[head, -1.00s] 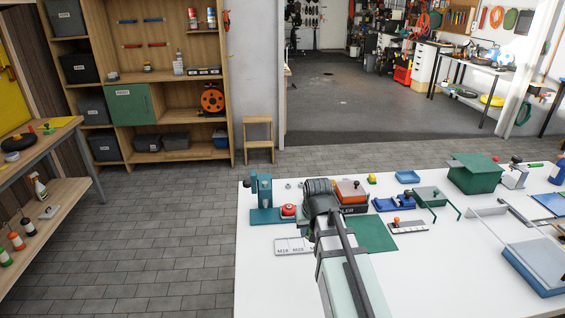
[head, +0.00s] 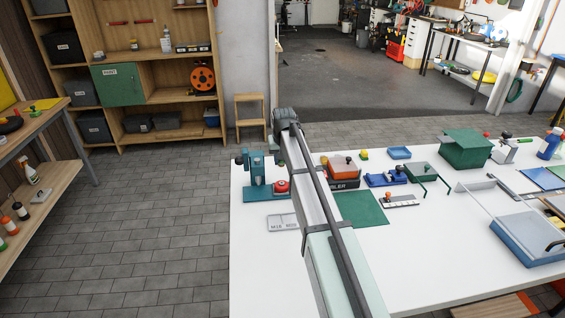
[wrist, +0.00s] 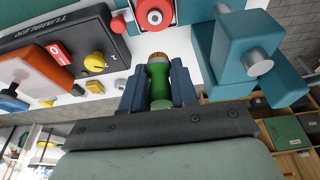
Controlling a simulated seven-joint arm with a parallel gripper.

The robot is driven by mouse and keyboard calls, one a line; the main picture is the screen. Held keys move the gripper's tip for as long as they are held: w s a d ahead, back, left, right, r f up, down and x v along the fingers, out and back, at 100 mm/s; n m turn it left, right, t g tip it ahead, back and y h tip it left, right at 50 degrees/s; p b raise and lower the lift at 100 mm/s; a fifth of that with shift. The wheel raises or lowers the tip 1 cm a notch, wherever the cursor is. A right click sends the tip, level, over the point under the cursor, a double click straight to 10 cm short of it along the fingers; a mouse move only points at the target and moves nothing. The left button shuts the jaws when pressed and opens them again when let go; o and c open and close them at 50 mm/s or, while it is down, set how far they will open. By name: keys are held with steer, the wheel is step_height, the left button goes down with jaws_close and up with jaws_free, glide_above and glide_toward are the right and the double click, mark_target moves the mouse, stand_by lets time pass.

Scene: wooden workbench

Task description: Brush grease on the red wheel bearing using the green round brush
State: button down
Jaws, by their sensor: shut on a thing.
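In the wrist view my gripper (wrist: 159,88) has its blue fingers shut on the green round brush (wrist: 158,75). The brush's tan bristle tip (wrist: 156,59) points away from the palm. The red wheel bearing (wrist: 153,13), a red ring with a pale centre, is at the top edge, partly cut off. The bristles appear just short of it; I cannot tell the height between them. In the head view the red bearing (head: 282,186) is at the teal fixture (head: 257,180) on the white table. My arm hides the gripper and brush there.
The orange-and-black tumbler (head: 344,171) stands right of the fixture and shows at left in the wrist view (wrist: 58,75). The table's front-left area is bare.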

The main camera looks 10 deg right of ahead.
mark_target(282, 182)
steer(key=shift+f, duration=3.25)
steer(key=shift+s+f, duration=0.5)
steer(key=shift+f, duration=0.1)
steer(key=shift+s, duration=0.35)
steer(key=shift+w, duration=0.9)
steer(key=shift+s, duration=0.8)
steer(key=shift+w, duration=0.9)
steer(key=shift+s+r, duration=0.15)
steer(key=shift+r, duration=3.85)
